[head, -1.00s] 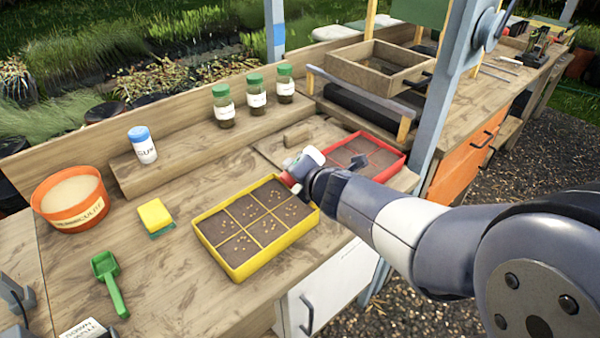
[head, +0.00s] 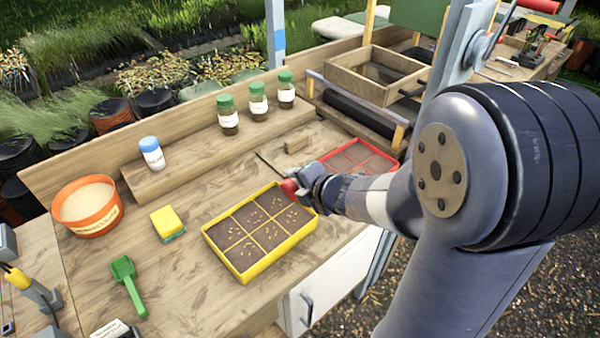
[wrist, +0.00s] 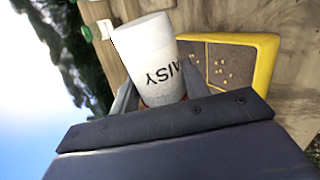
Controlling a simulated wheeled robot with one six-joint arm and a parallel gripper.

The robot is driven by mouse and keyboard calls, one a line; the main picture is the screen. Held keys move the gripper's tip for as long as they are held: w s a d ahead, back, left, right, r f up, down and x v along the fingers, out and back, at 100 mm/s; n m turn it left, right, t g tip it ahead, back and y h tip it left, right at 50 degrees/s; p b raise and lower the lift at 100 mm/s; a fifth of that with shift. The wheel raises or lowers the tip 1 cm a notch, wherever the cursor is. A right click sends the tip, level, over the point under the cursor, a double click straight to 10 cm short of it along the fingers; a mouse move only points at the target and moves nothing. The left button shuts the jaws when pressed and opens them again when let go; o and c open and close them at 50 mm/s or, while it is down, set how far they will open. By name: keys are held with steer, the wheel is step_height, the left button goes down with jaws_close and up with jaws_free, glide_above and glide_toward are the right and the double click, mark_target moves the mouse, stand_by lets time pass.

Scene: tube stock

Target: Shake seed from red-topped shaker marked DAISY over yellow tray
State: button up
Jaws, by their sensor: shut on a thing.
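My gripper (head: 301,187) is shut on the DAISY shaker. In the wrist view the shaker (wrist: 146,50) is white, with "AISY" readable between the fingers (wrist: 160,95) and a bit of red close to them. In the head view its red top (head: 289,187) shows at the gripper's end, above the back right corner of the yellow tray (head: 281,254). The tray has several soil compartments with pale seeds on the soil. It also shows in the wrist view (wrist: 267,62), beside the shaker. The shaker's exact tilt is hard to tell.
A red tray (head: 383,172) lies just behind my gripper. Several green-topped jars (head: 258,100) and a blue-topped shaker (head: 152,153) stand on the back ledge. A yellow sponge (head: 167,222), green scoop (head: 128,285) and orange bowl (head: 88,220) are left of the yellow tray.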

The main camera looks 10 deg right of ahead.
steer(key=shift+r+m+g+y+p, duration=0.8)
steer(key=shift+m+y+p, duration=0.35)
steer(key=shift+p, duration=2.8)
steer(key=m+y+p, duration=0.1)
steer(key=p, duration=0.1)
steer(key=m+y+p, duration=0.1)
steer(key=p, duration=0.1)
steer(key=shift+r+g, duration=0.25)
steer(key=shift+g, duration=0.15)
steer(key=shift+f+m+y, duration=0.1)
steer(key=shift+m+y, duration=0.35)
steer(key=shift+r+m+g+y, duration=0.35)
steer(key=shift+m+g+y, duration=0.15)
steer(key=shift+m+y, duration=0.6)
steer(key=m+y, duration=0.1)
steer(key=r+m+y, duration=0.1)
steer(key=m, duration=0.1)
steer(key=shift+y, duration=0.3)
steer(key=shift+r+m+y, duration=0.35)
steer(key=shift+m+y, duration=0.25)
steer(key=shift+m, duration=0.4)
